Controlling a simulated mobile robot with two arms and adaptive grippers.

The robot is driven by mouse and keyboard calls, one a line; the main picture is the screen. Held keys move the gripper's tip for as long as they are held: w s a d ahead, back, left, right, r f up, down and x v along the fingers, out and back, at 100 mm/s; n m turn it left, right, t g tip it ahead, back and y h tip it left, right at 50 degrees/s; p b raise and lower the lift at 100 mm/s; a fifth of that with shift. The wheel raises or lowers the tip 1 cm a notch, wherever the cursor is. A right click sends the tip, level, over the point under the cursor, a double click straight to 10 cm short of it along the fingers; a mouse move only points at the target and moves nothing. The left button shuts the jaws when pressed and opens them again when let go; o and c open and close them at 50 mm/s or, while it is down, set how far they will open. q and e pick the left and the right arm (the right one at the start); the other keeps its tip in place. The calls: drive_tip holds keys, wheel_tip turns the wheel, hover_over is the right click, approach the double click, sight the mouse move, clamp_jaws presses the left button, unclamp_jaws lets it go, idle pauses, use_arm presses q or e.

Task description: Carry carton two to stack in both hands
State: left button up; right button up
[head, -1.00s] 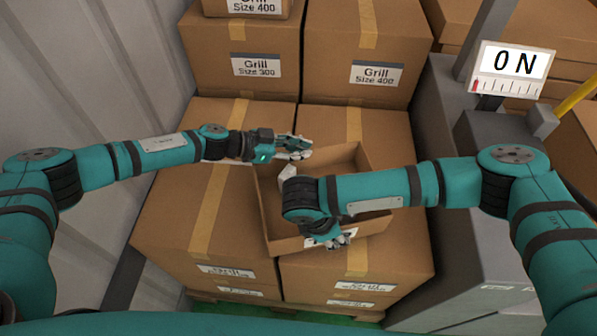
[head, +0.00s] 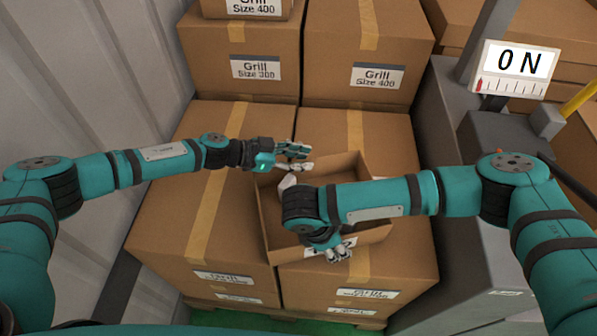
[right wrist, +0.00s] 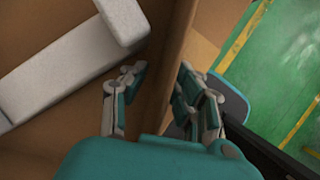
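An open brown carton (head: 372,238) sits on top of the front boxes in the head view. A white piece (head: 287,181) shows inside it, and pale blocks (right wrist: 65,75) lie inside it in the right wrist view. My left gripper (head: 308,158) is at the carton's far wall with its fingers apart. My right gripper (head: 335,252) is at the near wall, beside a white label. In the right wrist view its fingers (right wrist: 160,85) stand apart on either side of the carton wall (right wrist: 176,62). My right forearm hides part of the carton's inside. Contact at either wall is unclear.
Large closed boxes (head: 190,225) form the surface under the carton. Labelled Grill boxes (head: 240,85) stand behind. A ribbed wall (head: 45,110) is at left. Green floor (right wrist: 270,70) shows in the right wrist view.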

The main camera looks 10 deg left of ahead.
wheel_tip(320, 180, up, 19)
drive_tip(key=p, duration=1.8)
drive_tip(key=shift+r+p, duration=0.1)
drive_tip(key=shift+p, duration=0.25)
